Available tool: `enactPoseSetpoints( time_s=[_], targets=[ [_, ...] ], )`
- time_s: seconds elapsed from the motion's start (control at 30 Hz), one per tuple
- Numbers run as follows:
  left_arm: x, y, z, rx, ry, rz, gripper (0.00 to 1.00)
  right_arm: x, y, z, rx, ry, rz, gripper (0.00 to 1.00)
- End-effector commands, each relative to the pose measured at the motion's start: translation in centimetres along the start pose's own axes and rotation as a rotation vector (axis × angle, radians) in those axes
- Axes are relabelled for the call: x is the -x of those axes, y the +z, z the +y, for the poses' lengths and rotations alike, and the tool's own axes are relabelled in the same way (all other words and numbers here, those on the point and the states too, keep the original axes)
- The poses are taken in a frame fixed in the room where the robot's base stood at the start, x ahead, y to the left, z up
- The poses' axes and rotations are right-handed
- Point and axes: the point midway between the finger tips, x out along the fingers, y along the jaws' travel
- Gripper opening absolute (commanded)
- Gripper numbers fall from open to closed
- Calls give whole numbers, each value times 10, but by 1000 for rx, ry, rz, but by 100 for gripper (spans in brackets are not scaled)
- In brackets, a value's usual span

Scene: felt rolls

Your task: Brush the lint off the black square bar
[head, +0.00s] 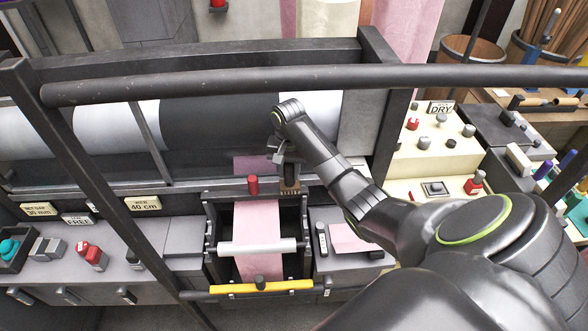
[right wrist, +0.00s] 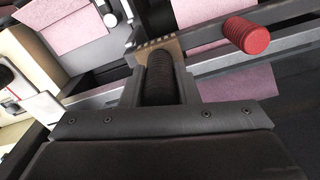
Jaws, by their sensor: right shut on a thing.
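My right gripper (head: 283,157) is shut on the dark handle of a brush (head: 289,182), which hangs with its tan bristles downward. The right wrist view shows the black ribbed handle (right wrist: 160,85) between the fingers and the tan brush head (right wrist: 158,50) beyond them. A dark bar (head: 225,193) crosses the top of the small feed frame, beside the brush. It looks like the black square bar. The bristles are at or just in front of it; I cannot tell whether they touch. No lint can be made out. My left gripper is not in view.
A red knob (head: 252,185) stands just left of the brush and also shows in the right wrist view (right wrist: 246,35). A long dark rail (head: 200,86) crosses above. A yellow bar (head: 225,289) lies in front.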

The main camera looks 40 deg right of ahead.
Motion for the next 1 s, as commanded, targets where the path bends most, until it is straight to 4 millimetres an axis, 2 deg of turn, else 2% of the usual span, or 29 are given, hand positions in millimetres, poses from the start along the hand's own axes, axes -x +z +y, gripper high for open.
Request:
enactPoseSetpoints(
  time_s=[0.13,0.47,0.83,1.0],
  targets=[
    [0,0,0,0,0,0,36,0,2,-8,1,-1,1,5],
    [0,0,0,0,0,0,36,-1,2,-7,0,0,1,5],
    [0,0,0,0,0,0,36,-1,-4,14,-1,3,1,5],
    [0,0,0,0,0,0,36,-1,-4,17,0,2,0,5]
  ],
)
